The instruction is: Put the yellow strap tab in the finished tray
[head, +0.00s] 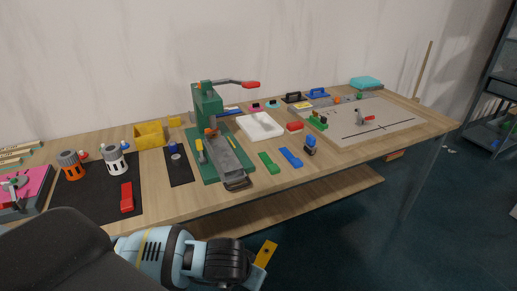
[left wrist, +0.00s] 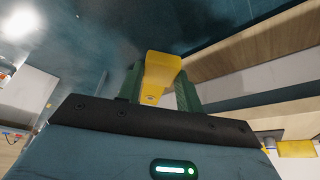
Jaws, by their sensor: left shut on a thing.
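The yellow strap tab (head: 267,252) is held by my left gripper (head: 259,266), low in front of the bench's front edge. In the left wrist view the tab (left wrist: 160,74) sticks out from between the two green fingers of the gripper (left wrist: 160,88), with a small hole or rivet near its base. A shallow white tray (head: 262,126) lies on the bench right of the green press, and it looks empty. I see no label that marks it as the finished tray. My right gripper is not in view.
A green press (head: 208,108) with a red-tipped lever stands mid-bench. A yellow bin (head: 149,136), a dark mat (head: 98,196) with tools, and green (head: 268,163) and blue (head: 290,157) pieces lie around it. A grey board (head: 365,125) is at right. Bare wood shows along the front.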

